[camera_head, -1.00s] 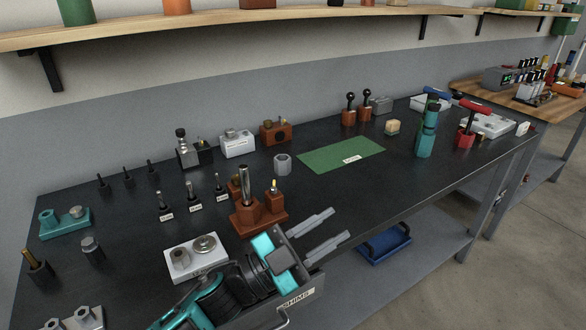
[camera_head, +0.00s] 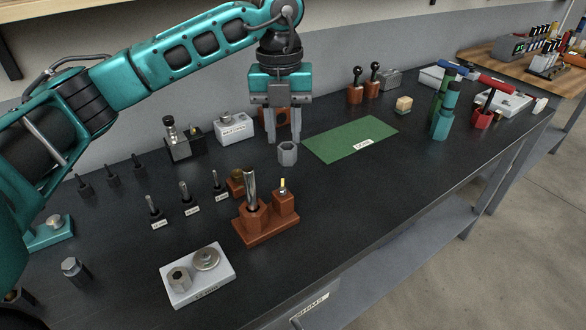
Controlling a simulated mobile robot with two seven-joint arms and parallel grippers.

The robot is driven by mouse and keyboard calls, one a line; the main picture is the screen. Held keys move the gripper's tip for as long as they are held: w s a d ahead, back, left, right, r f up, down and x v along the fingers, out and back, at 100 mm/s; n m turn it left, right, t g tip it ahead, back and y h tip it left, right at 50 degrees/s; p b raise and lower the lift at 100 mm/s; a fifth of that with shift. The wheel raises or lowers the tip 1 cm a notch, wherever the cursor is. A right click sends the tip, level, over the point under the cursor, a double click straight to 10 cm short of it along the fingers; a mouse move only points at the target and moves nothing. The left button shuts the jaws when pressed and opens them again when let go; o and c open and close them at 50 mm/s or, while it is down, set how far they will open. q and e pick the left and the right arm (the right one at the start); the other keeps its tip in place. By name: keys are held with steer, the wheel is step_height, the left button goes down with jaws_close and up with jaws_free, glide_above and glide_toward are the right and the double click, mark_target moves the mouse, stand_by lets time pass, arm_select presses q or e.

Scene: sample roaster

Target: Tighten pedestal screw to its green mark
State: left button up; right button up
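My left gripper (camera_head: 283,136) hangs fingers down over the back of the dark bench. Its two fingers are apart, with an orange-brown block (camera_head: 283,114) showing behind them. A grey hexagonal piece (camera_head: 288,153) stands upright just below the fingertips; I cannot tell whether they touch it. A brown stand (camera_head: 265,228) nearer the front holds a steel rod (camera_head: 251,188) in a hexagonal boss and a smaller yellow-tipped pin (camera_head: 283,186). I cannot make out which part is the pedestal screw, nor a green mark on it. My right gripper is not in view.
A green mat (camera_head: 335,142) lies right of the gripper. A white tray (camera_head: 198,287) with metal parts sits at the front. Small labelled tools (camera_head: 184,192) stand at left. Green (camera_head: 441,123) and red-handled (camera_head: 486,117) tools stand at right. The bench front right is clear.

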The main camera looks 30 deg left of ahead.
mark_target(282, 184)
arm_select(q)
steer(key=f, duration=1.2)
steer(key=shift+w+a+f, duration=0.1)
steer(key=shift+a+f, duration=0.05)
steer(key=shift+a, duration=0.2)
jaws_close()
